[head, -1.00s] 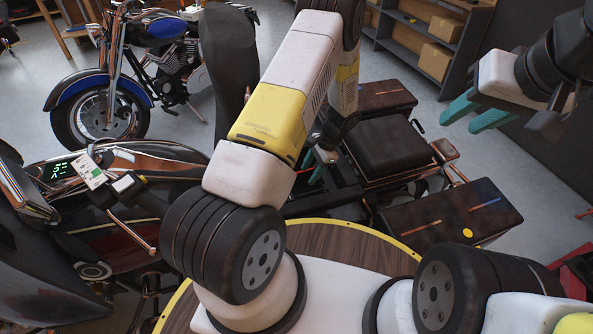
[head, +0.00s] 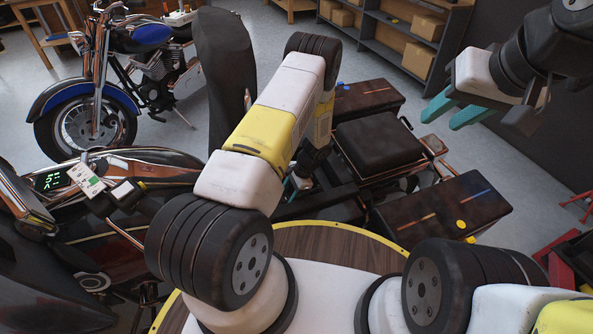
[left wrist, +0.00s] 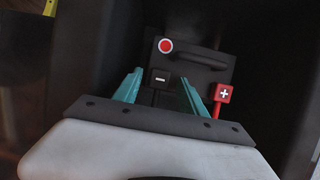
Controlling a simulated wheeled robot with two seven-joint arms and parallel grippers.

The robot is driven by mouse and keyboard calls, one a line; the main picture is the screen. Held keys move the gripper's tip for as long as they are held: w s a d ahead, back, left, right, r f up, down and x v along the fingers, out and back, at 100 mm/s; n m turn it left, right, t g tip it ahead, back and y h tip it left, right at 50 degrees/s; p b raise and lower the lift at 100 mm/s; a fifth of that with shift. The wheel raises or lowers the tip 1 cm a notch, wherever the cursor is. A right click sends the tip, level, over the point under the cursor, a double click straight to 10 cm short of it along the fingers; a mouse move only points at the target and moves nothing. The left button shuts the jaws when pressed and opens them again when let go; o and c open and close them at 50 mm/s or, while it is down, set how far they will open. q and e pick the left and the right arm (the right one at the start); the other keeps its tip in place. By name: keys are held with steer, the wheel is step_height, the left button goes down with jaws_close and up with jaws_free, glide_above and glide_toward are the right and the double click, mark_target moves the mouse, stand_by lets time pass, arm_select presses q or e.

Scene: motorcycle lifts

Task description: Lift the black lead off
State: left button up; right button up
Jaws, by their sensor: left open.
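The black lead's end (left wrist: 160,79), a small black block with a white minus sign, sits at the front of a dark battery-like box (left wrist: 205,73) in the left wrist view. My left gripper (left wrist: 160,86) is open, with one teal fingertip on each side of the black block; I cannot tell whether they touch it. In the head view my left gripper (head: 297,186) reaches down into the dark motorcycle body, and the lead is hidden there. My right gripper (head: 453,112) is open and empty, raised at the upper right.
A red lead end with a plus sign (left wrist: 224,94) stands just right of my left fingers. The box has a red round mark (left wrist: 166,46) and a handle. Dark walls enclose it. A black seat (head: 378,148) and side cases (head: 445,213) lie beyond.

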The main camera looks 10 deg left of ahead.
arm_select(q)
jaws_close()
steer(key=shift+w, duration=0.1)
stand_by(1.2)
